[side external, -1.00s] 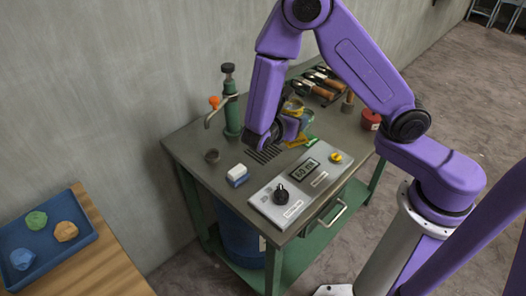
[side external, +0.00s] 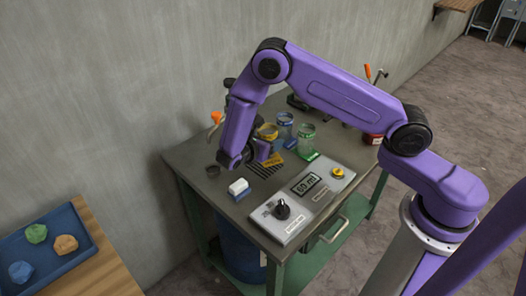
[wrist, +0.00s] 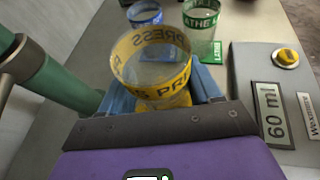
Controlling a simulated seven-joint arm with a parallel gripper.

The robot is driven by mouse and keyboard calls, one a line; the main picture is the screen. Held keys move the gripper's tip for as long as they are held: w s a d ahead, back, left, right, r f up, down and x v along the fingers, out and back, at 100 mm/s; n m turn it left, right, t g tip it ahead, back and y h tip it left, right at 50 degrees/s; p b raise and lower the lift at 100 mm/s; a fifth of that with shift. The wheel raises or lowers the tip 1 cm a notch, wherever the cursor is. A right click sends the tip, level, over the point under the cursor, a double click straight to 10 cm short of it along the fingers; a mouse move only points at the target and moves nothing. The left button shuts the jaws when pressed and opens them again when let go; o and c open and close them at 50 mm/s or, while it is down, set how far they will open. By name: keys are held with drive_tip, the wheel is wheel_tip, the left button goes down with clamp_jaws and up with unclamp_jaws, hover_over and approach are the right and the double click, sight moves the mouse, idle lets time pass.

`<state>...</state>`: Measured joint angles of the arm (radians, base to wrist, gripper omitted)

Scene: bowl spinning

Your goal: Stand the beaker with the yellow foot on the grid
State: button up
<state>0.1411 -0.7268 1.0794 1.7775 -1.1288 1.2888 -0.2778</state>
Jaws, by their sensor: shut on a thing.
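The beaker with the yellow foot (side external: 268,132) is clear, with a yellow lettered band, and looks about upright. In the wrist view the beaker (wrist: 152,62) sits between blue fingers. My gripper (side external: 264,151) is shut on it; the fingertips are partly hidden behind the wrist and the beaker. The yellow foot (side external: 275,159) shows at the back right edge of the dark slotted grid (side external: 264,170) in the bench top. I cannot tell whether the foot touches the grid.
A blue-banded beaker (side external: 285,123) and a green-banded beaker (side external: 306,138) stand close behind and right. A control box (side external: 298,203) with a "60 ml" display lies in front right.

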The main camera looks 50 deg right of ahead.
drive_tip(key=shift+w+f, duration=0.65)
drive_tip(key=shift+f, duration=0.15)
drive_tip(key=shift+w+f, duration=0.2)
drive_tip(key=shift+f, duration=1.55)
drive_tip(key=o, duration=1.1)
drive_tip(key=shift+f, duration=0.1)
drive_tip(key=v, duration=1.2)
